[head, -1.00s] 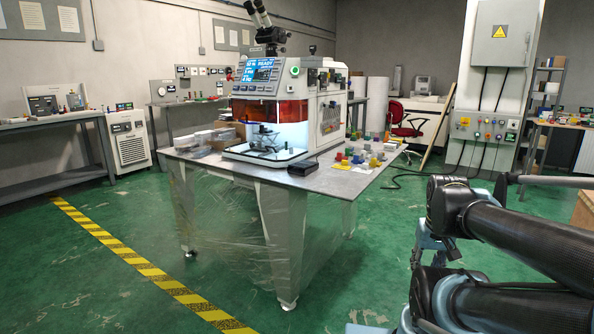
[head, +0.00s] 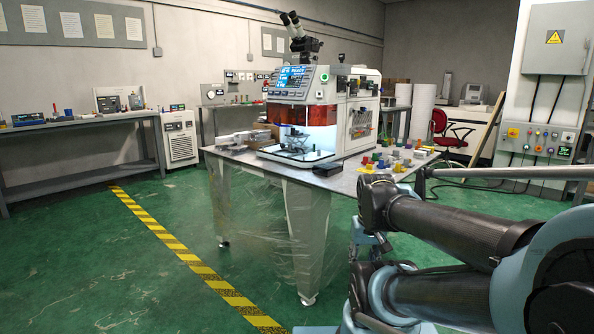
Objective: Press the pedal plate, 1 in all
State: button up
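A low black box (head: 312,171), which may be the pedal plate, lies on the near edge of the grey table (head: 250,163), in front of the white machine (head: 340,108). Its top is too small to make out a plate or its position. My black and blue-grey arm fills the lower right of the head view, nearer to the camera than the table. No gripper fingers can be made out, and my arm is well apart from the black box.
A red chair (head: 447,130) and a grey electrical cabinet (head: 553,90) stand behind. Green floor is open at left, crossed by a yellow-black stripe (head: 172,243).

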aim_at(325, 166)
jog(key=u, duration=0.05)
jog(key=i, duration=1)
jog(key=u, duration=0.05)
